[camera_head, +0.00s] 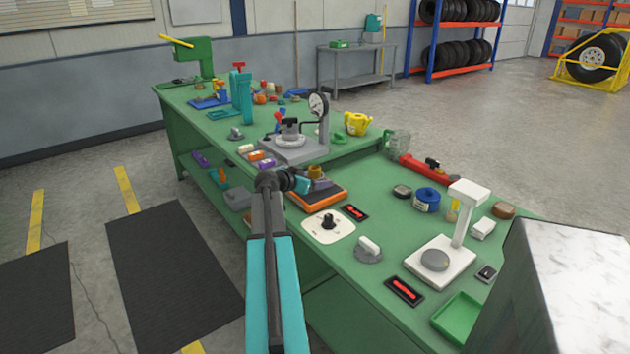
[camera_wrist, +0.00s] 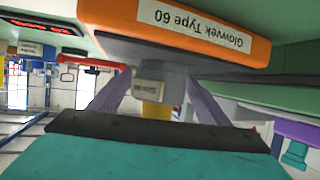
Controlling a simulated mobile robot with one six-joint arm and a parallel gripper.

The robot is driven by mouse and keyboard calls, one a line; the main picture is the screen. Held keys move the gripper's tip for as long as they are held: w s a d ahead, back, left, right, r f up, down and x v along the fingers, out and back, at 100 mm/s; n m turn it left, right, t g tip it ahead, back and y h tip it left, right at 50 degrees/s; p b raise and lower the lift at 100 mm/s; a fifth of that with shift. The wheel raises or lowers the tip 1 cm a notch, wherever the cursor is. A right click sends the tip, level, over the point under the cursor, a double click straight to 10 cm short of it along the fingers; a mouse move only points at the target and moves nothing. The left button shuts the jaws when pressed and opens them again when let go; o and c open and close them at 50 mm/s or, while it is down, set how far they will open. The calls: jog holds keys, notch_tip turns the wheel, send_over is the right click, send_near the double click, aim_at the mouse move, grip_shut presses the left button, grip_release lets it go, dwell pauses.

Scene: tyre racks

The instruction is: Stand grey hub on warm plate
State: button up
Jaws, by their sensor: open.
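The warm plate (camera_head: 318,201) is a low slab with an orange rim on the green bench. Its rim label reads "Glowvek Type 60", upside down in the wrist view (camera_wrist: 225,48). The grey hub (camera_wrist: 172,84), with a small label and a brass-yellow cylindrical part, sits against the plate's face, upright in the head view. My gripper (camera_head: 303,184) reaches in from the left, low over the plate. Its two purple-grey fingers stand either side of the hub in the wrist view (camera_wrist: 158,90), open. Whether a finger touches the hub cannot be told.
A cream square base with a black knob (camera_head: 329,225) stands close in front of the plate. A grey press with a gauge (camera_head: 292,150) stands behind. A white stand with a grey disc (camera_head: 435,260) is at right. Green bench surface is clear between items.

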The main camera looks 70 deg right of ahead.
jog(key=shift+r, duration=0.15)
jog(key=v, duration=1.2)
jog(key=shift+b, duration=0.3)
dwell(0.4)
